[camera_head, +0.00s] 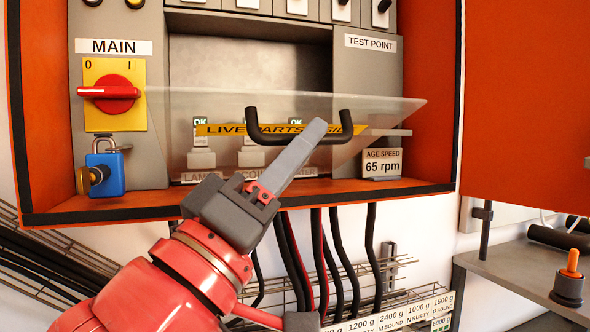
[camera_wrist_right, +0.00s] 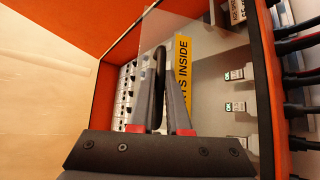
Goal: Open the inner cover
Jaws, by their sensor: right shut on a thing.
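The inner cover (camera_head: 222,106) is a clear panel with a yellow "LIVE PARTS INSIDE" label, in the middle of the cabinet in the head view. Its upper edge looks wider and nearer than its lower edge, so it leans out towards me. A black U-shaped handle (camera_head: 252,124) is on its front. My right gripper (camera_head: 317,128) is shut on the handle's bar. In the right wrist view the handle (camera_wrist_right: 160,62) runs between the two grey fingers (camera_wrist_right: 160,78), which partly hide it. My left gripper is not in view.
A red main switch (camera_head: 109,92) and a blue padlock (camera_head: 107,174) are on the cabinet's left. An orange door (camera_head: 525,100) stands at the right. Black and red cables (camera_head: 335,255) hang below the cabinet. A grey shelf (camera_head: 510,270) stands at lower right.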

